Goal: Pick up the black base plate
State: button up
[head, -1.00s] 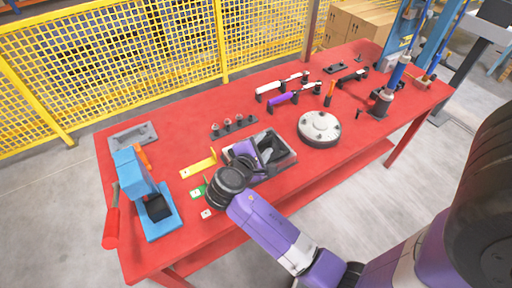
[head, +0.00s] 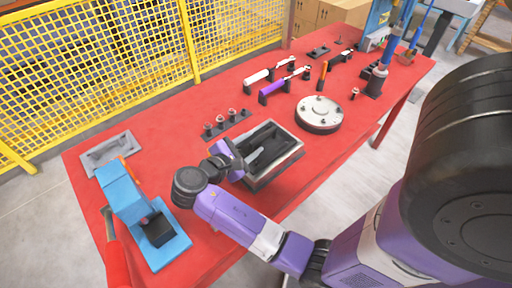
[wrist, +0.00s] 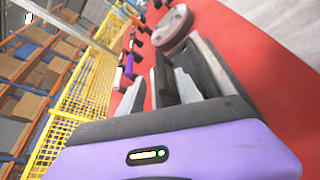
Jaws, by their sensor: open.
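A flat black plate (head: 319,52) lies at the back of the red table; a black block (head: 159,231) sits on the blue press's foot. I cannot tell for sure which is the base plate. My gripper (head: 255,157) is over the open black tray (head: 291,153) at the middle of the table, its purple body at the tray's left side. My arm hides part of the table's front.
A round grey flange (head: 319,114) stands right of the tray. A black strip with pegs (head: 227,123) lies behind it. The blue press (head: 128,195) and a grey plate (head: 108,152) are at the left. Tools on stands (head: 284,82) are farther back. Yellow fencing (head: 90,80) runs behind.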

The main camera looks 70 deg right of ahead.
aim_at(261, 138)
jog(key=p+x, duration=0.1)
jog(key=x, duration=0.6)
jog(key=shift+s+d+f, duration=0.1)
jog(key=shift+d+f, duration=0.05)
jog(key=shift+c, duration=0.3)
grip_shut()
dwell(1.0)
